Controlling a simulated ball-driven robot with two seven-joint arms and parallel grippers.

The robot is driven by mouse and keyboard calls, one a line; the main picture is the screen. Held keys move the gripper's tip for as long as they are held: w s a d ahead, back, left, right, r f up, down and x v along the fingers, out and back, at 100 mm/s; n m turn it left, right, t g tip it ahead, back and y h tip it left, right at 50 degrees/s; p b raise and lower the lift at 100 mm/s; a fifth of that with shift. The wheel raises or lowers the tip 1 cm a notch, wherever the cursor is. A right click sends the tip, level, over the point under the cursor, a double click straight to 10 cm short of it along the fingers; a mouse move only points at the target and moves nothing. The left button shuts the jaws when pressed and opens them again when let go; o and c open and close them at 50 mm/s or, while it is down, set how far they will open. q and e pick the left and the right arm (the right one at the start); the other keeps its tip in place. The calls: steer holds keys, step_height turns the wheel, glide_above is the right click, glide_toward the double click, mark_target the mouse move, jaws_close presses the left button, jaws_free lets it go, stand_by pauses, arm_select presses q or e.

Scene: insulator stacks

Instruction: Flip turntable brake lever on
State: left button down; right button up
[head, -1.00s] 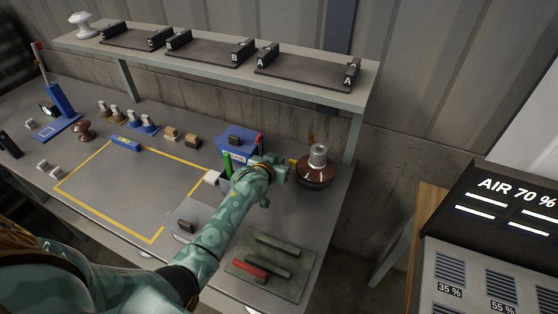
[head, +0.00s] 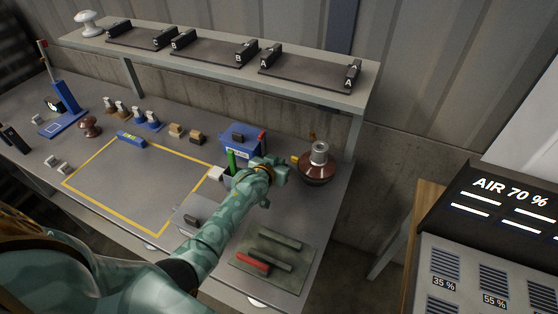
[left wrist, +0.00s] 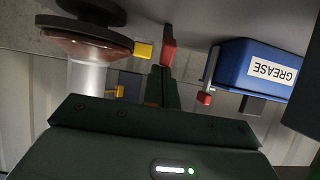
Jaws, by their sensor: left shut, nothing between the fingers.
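A brown insulator with a silver cap (head: 318,166) stands on the bench at the right. In the left wrist view it appears upside down (left wrist: 88,48), over a dark round base (left wrist: 92,10). A yellow block (left wrist: 144,50) is beside it and also shows in the head view (head: 294,160). A red piece (left wrist: 169,47) lies just beyond my fingertips. I cannot tell which of the two pieces is the brake lever. My left gripper (head: 281,172) is shut and empty, between the blue grease box and the insulator. Its fingers (left wrist: 158,85) appear closed together; contact with the red piece is unclear.
The blue grease box (head: 240,140) stands close behind my left gripper, with a red-tipped post (head: 262,139) beside it. A green mat with bars (head: 272,246) lies in front. A shelf (head: 220,65) spans the back. The yellow-outlined area (head: 140,185) is mostly clear.

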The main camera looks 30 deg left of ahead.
arm_select(q)
steer(key=shift+s+r, duration=0.2)
steer(key=shift+s, duration=0.3)
steer(key=p+v, duration=0.5)
steer(key=v, duration=1)
steer(key=shift+p, duration=0.35)
steer(key=shift+s+d, duration=0.1)
steer(key=shift+d, duration=0.05)
